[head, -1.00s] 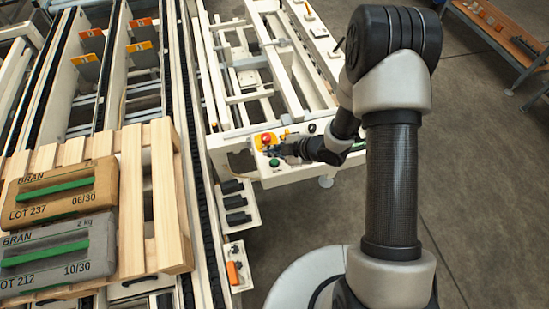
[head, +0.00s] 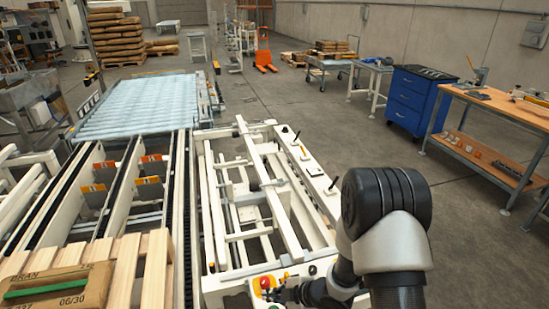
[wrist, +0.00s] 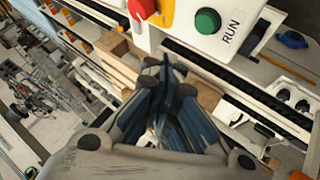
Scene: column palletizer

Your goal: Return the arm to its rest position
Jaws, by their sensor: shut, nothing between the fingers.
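My gripper (wrist: 165,75) is shut and empty in the wrist view, its dark fingers together just below the control panel in the picture. In the head view my gripper (head: 286,295) is small and dark, close to the right of the panel at the bottom edge. The panel carries a red knob (wrist: 142,8) on a yellow base and a green button (wrist: 207,21) marked RUN. I cannot tell whether the fingertips touch the panel. My arm reaches in from the lower right; its lower part is cut off.
A wooden pallet (head: 124,280) with a brown BRAN sack (head: 62,287) is at lower left. The white machine frame (head: 210,190) lies ahead of the arm. A workbench (head: 500,110) and a blue drawer cabinet (head: 412,100) stand right. Open floor (head: 380,160) lies between.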

